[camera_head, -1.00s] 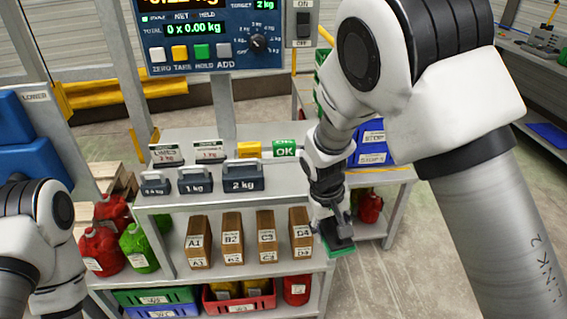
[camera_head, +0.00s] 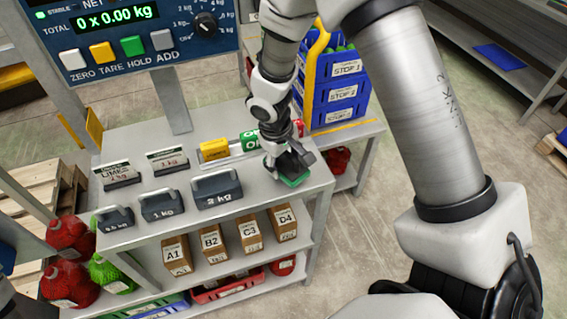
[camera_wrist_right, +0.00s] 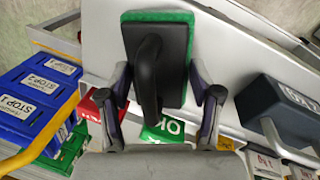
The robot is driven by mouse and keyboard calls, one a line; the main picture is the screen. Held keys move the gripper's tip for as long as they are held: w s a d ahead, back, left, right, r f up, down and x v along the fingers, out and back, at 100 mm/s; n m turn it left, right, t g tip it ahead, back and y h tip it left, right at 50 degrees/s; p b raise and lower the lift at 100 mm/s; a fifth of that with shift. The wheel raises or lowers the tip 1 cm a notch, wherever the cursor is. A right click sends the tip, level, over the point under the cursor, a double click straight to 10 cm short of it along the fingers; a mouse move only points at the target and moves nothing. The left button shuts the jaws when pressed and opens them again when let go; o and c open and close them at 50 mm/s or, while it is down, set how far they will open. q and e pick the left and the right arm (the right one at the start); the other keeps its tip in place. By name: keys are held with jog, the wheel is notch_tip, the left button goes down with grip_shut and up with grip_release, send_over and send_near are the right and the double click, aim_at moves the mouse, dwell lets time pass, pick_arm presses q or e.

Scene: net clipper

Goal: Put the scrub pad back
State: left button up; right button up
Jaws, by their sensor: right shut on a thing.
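The scrub pad (camera_head: 295,181) has a black back with a handle and a green scrubbing face. My right gripper (camera_head: 285,164) is shut on its handle and holds it at the right end of the grey bench top (camera_head: 245,212). In the right wrist view the pad (camera_wrist_right: 176,65) lies beyond the fingers, its black handle (camera_wrist_right: 149,75) between them. I cannot tell whether the green face touches the bench top. My left gripper is out of view.
Beside the pad stand the green OK block (camera_head: 250,142), a yellow block (camera_head: 214,149) and the 2 kg weight (camera_head: 217,190). Blue STOP bins (camera_head: 337,90) are behind on the right. The bench's front right corner is clear.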

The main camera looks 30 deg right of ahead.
jog(key=shift+w+f, duration=0.2)
jog(key=shift+f, duration=0.75)
jog(key=shift+s+r, duration=0.15)
jog(key=shift+s, duration=0.1)
jog(key=o, duration=0.9)
jog(key=shift+o, duration=1)
jog(key=shift+w+f, duration=0.2)
jog(key=shift+s, duration=0.1)
